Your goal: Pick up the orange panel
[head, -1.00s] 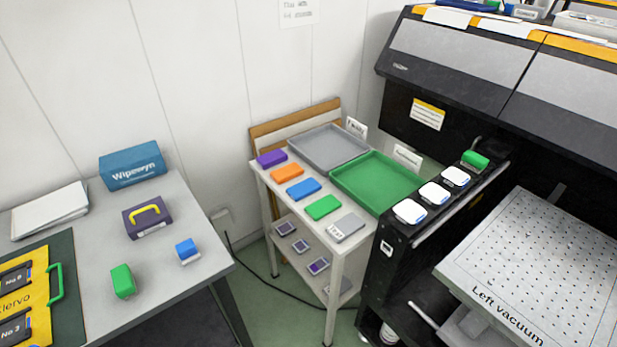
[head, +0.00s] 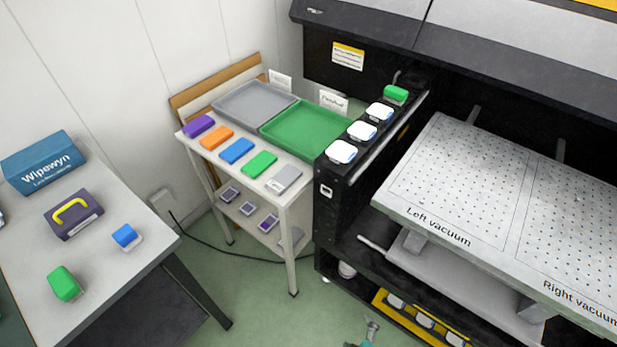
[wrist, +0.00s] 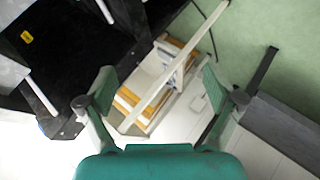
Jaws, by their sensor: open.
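The orange panel (head: 217,137) is a small flat block lying on the top shelf of a white trolley (head: 291,209) in the head view. It sits in a row between a purple block (head: 198,126) and a blue block (head: 236,151). My gripper (wrist: 158,86) is open and empty in the wrist view, its two green-grey fingers spread wide. Beyond the fingers are floor, dark machine and a pale frame; I cannot pick out the orange panel there. A teal and grey part of my arm shows at the bottom edge of the head view.
A green block (head: 260,164) and a grey block (head: 285,179) continue the row. Grey (head: 250,101) and green (head: 300,130) trays lie behind. The black printer (head: 340,205) stands close at right, a grey table (head: 125,265) at left. Open floor lies between.

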